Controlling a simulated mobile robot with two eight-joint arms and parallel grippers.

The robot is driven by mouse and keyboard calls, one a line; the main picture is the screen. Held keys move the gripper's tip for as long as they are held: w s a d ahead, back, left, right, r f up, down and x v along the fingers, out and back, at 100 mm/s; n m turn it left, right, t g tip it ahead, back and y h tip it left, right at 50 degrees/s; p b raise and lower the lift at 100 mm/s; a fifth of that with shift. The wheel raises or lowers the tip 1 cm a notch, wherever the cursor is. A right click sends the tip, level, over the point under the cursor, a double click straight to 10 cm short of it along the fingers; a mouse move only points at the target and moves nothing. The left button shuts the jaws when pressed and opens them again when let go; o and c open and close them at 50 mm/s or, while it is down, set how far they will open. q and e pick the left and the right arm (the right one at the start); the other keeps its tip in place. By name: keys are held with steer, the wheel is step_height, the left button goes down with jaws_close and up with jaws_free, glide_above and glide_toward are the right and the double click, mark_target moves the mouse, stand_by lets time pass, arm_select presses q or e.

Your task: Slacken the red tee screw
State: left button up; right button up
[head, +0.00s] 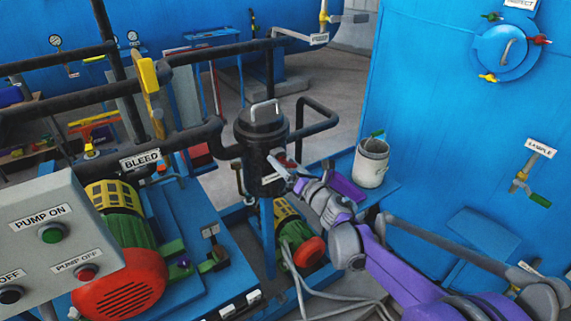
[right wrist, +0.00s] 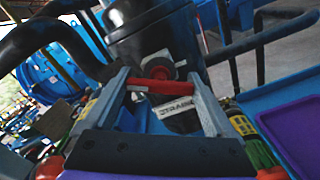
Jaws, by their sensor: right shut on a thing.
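The red tee screw (right wrist: 152,85) shows as a short red crossbar on the side of the black strainer vessel (right wrist: 160,35), above its white label. My right gripper (right wrist: 160,88) has one finger at each end of the crossbar and is shut on it. In the head view the strainer vessel (head: 262,135) stands upright in the middle, with a grey handle on its lid. The red tee screw (head: 289,163) is partly hidden there by my right gripper (head: 284,168), which reaches in from the lower right. My left gripper is not in view.
A whitish bucket (head: 371,163) stands on a blue ledge right of the vessel. Black pipes (head: 185,138) run left from it. A red-and-green pump (head: 120,275) and grey button box (head: 50,245) fill the lower left. A blue tank (head: 440,120) stands at right.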

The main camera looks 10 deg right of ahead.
steer(key=o, duration=1.1)
steer(key=shift+c, duration=0.2)
steer(key=shift+s, duration=0.1)
steer(key=b+v, duration=0.1)
steer(key=v, duration=0.9)
steer(key=shift+s+d, duration=0.15)
steer(key=shift+s, duration=0.1)
